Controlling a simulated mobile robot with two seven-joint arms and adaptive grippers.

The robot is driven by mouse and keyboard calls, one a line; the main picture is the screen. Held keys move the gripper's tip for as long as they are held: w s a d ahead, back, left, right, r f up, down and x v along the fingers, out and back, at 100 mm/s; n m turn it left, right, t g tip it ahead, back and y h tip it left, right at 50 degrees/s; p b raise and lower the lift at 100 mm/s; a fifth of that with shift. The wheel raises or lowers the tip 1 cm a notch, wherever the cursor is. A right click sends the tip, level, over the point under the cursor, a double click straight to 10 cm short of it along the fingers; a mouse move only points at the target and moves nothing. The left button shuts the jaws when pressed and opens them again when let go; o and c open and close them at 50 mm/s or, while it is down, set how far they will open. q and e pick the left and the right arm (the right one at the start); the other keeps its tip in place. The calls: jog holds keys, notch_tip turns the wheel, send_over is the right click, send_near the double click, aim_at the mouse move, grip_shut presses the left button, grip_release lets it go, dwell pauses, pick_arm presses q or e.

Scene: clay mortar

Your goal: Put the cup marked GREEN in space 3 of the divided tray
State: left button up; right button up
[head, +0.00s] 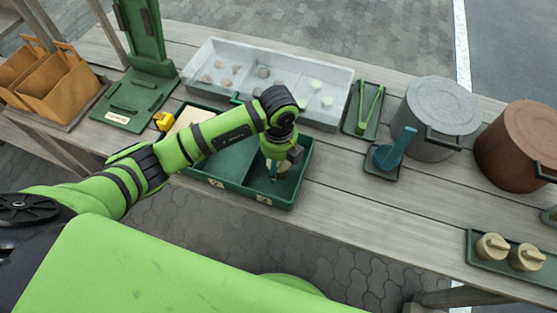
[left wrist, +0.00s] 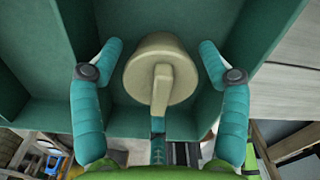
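The divided tray (head: 303,172) is dark green and stands at the table's front edge, partly behind my left arm. My left gripper (head: 279,173) points down into its right-hand front compartment. In the left wrist view a beige round cup (left wrist: 160,75) with a bar across its top sits between the two teal fingers of the gripper (left wrist: 161,52). The fingers are spread, with a gap on each side of the cup. No colour word shows on this cup. Small labels on the tray's front wall are too small to read surely. My right gripper is not in view.
Two similar beige cups (head: 492,247) stand on a green tray at the right. A grey box (head: 200,61) with small lumps lies behind the divided tray. Green tongs (head: 371,102), a grey pot (head: 437,117) and a brown pot (head: 520,145) stand to its right.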

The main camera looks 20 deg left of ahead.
pick_arm(q)
jog(key=shift+r, duration=0.1)
jog(key=shift+r, duration=0.25)
notch_tip(320, 180, up, 12)
jog(key=b, duration=0.1)
jog(key=shift+f, duration=0.15)
dwell(0.5)
